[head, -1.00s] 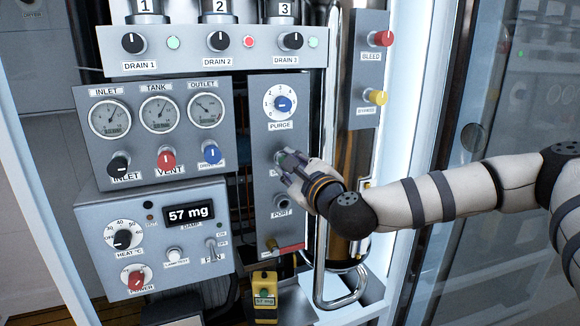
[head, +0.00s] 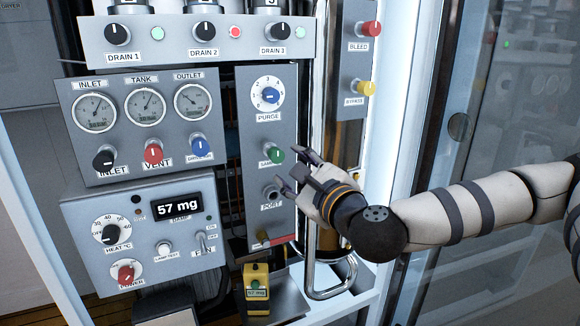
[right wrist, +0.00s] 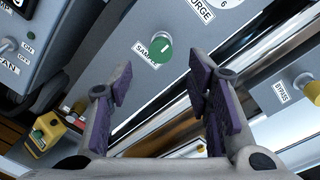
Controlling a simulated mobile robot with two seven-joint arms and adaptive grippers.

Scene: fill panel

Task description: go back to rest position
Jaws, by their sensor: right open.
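My right gripper (head: 296,168) is open and empty in the head view, just right of the green SAMPLE knob (head: 274,155) and apart from it. In the right wrist view its two purple-padded fingers (right wrist: 163,90) are spread, with the green knob (right wrist: 162,50) beyond them on the grey panel. The knob's white line shows there. The PORT fitting (head: 271,193) sits below the knob in the head view. My left gripper is in neither view.
A yellow handheld meter (head: 257,282) stands on a ledge below the panel. A metal rail (head: 307,250) and the shiny cylinder run right of the column panel. The gauge panel (head: 122,165) and the display panel (head: 150,250) are at left. A glass door is at right.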

